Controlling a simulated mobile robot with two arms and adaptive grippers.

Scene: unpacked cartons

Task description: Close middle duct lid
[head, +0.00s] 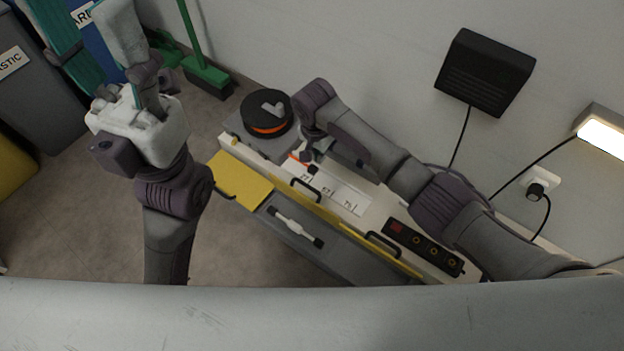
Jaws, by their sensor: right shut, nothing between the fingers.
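The middle duct lid (318,209) is a narrow yellow strip on the bench's front side, with a black handle (305,188) beside it. I see it nearly edge-on, so its exact angle is hard to tell. To its left a wider yellow panel (241,181) shows its broad face. To its right another narrow yellow strip (385,255) has a black handle. My right gripper (309,158) is shut and empty, pointing down above the bench just behind the middle lid. My left arm is at the left, away from the bench; I cannot make out its fingers.
A black and orange round device (266,113) stands at the bench's far left end. A black socket strip (423,248) lies at the right. A grey front (335,250) with a white handle faces the floor. Bins and a green broom (205,75) stand at the upper left.

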